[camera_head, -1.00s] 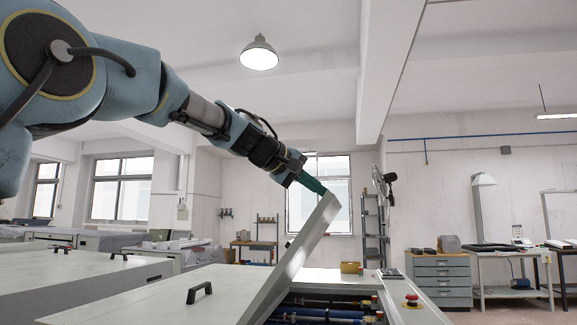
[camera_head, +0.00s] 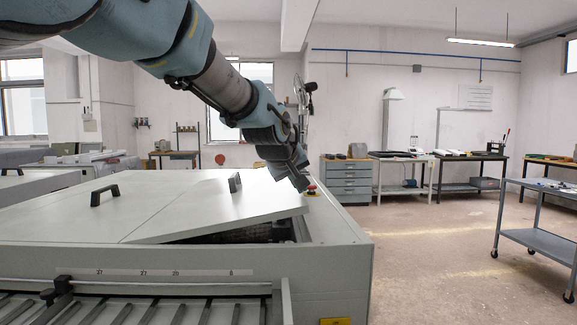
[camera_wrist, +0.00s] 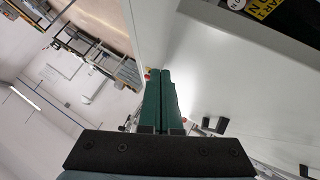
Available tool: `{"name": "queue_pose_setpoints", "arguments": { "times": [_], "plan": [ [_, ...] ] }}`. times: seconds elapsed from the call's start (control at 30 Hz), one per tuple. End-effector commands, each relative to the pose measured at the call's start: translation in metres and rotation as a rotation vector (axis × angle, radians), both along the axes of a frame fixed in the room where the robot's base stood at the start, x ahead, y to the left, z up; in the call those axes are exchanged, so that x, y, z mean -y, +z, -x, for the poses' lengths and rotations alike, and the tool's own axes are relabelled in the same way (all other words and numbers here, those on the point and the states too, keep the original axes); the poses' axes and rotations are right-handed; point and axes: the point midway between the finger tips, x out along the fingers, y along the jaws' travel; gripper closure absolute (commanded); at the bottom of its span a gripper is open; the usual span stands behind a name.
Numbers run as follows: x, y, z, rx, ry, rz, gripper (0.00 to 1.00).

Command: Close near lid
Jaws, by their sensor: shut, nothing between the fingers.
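The near lid (camera_head: 215,208) is a flat white panel with a black handle (camera_head: 235,182) on top of the plate processor. It is tilted and nearly down, with its right edge raised above a dark gap (camera_head: 245,234) that shows the inside. My gripper (camera_head: 301,186) is shut and empty. It points down at the lid's raised right end; I cannot tell whether it touches. In the wrist view my gripper (camera_wrist: 164,72) shows two green fingers pressed together, over or beside a white panel.
Another white lid (camera_head: 75,215) with a black handle (camera_head: 104,195) lies flat to the left. A red emergency button (camera_head: 311,189) stands close to my gripper. A slatted rack (camera_head: 150,308) is in front. A grey cart (camera_head: 540,215) stands right; the floor between is clear.

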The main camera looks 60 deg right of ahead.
Motion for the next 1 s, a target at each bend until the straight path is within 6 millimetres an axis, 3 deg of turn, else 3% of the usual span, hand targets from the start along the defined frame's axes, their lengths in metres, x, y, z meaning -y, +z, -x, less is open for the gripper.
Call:
{"name": "queue_pose_setpoints", "arguments": {
  "times": [0.1,0.4,1.0],
  "plan": [
    [0.002,-0.021,0.002,-0.001,0.002,-0.002,1.0],
    [0.005,-0.041,0.006,-0.003,0.003,0.0,1.0],
    [0.005,-0.036,0.004,-0.003,0.004,0.002,1.0]
  ]
}}
